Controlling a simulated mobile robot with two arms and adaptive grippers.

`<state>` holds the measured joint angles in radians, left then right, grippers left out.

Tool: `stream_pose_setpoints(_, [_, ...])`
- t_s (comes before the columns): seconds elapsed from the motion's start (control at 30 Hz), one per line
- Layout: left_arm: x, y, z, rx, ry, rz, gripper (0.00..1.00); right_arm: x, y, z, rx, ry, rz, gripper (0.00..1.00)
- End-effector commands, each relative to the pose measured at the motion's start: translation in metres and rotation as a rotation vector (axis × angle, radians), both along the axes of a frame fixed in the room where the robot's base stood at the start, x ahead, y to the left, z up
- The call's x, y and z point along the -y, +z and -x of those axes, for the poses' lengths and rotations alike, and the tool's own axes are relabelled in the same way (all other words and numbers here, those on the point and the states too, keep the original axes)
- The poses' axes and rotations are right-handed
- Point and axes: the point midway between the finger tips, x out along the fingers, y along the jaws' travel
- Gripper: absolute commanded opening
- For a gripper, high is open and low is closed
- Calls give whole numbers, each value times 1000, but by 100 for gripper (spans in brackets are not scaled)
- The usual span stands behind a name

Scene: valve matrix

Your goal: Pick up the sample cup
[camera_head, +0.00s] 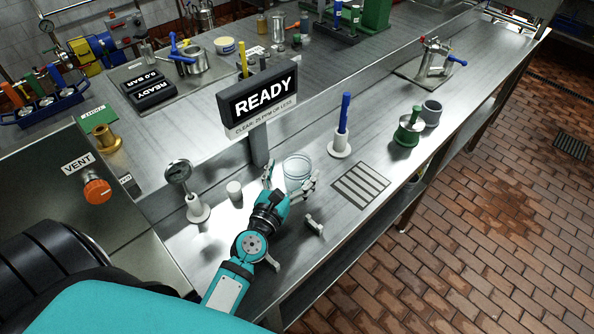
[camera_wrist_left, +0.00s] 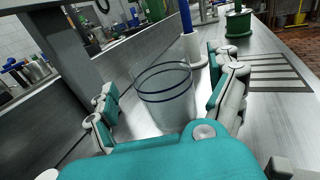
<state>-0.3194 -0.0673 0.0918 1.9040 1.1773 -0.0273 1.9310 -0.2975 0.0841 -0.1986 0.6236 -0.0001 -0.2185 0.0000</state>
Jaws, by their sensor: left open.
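The sample cup, a clear, thin-walled cup (camera_head: 297,167), stands upright on the steel bench just in front of the display post. It also shows in the left wrist view (camera_wrist_left: 166,100) and looks empty. My left gripper (camera_head: 290,177) is open, low over the bench, with its fingers pointing at the cup. In the left wrist view my left gripper (camera_wrist_left: 163,88) has one finger on each side of the cup, with a visible gap at the left finger. The teal palm hides the bench nearest it. My right gripper is not in view.
A READY display (camera_head: 262,100) rises behind the cup. A small white cup (camera_head: 234,190) and a gauge on a stand (camera_head: 187,185) stand to the left. A blue-handled rod (camera_head: 342,125), a slotted drain (camera_head: 361,185) and a green spool (camera_head: 408,130) are to the right.

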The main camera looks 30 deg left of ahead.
Motion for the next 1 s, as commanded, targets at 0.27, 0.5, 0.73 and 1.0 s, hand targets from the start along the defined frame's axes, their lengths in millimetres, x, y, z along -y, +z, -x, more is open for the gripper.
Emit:
stream_pose_setpoints(0.27, [-2, 2, -32, 1, 1, -1, 91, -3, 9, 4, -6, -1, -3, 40])
stream_pose_setpoints(0.5, [-2, 1, -33, 0, 0, -1, 88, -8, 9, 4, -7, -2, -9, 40])
stream_pose_setpoints(0.73, [-2, 1, -33, 0, 0, -2, 58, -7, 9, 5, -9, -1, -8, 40])
stream_pose_setpoints(1.0, [-2, 1, -32, 0, 0, -2, 36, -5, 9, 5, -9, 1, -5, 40])
